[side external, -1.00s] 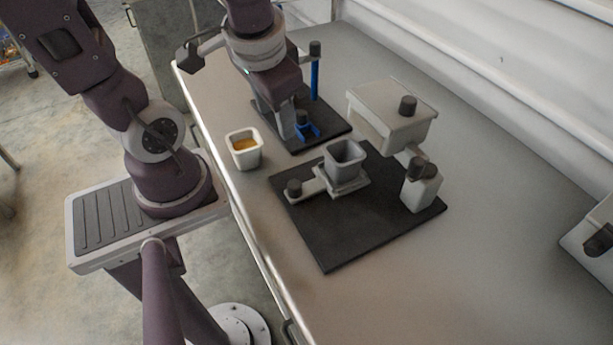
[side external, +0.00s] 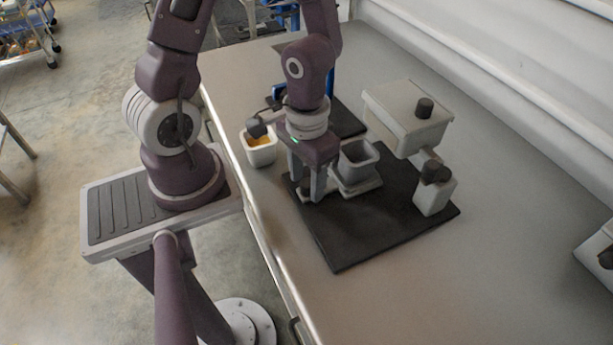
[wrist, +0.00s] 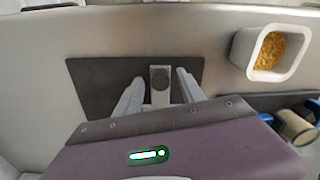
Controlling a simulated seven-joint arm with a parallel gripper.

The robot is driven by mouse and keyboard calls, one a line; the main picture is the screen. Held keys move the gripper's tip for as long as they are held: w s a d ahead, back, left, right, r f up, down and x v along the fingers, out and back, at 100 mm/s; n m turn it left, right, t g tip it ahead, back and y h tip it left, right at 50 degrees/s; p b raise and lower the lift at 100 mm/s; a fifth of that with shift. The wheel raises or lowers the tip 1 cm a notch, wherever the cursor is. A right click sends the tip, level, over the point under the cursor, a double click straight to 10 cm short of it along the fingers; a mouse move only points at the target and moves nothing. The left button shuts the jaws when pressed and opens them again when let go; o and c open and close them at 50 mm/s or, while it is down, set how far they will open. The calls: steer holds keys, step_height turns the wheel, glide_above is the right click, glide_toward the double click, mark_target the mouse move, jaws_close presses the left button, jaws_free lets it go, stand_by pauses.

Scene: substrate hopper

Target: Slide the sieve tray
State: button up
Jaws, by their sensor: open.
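The sieve tray (side external: 366,186) is a light grey slide with a dark knob at its left end, lying on a black base mat. A grey square cup (side external: 358,160) stands on its wider right part. My gripper (side external: 308,196) points down over the tray's left end. Its fingers hide most of the handle in the side view. In the wrist view, my gripper (wrist: 160,76) is open, with one finger on each side of the dark knob (wrist: 160,77). Gaps show between the knob and both fingers.
A grey lidded hopper (side external: 408,118) stands behind the tray, with a block below it. A white cup (side external: 262,155) of yellow grains stands left of my gripper; it also shows in the wrist view (wrist: 268,55). A second black mat (side external: 345,122) lies behind.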

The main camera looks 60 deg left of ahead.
jaws_close()
steer(key=shift+w, duration=0.1)
stand_by(1.3)
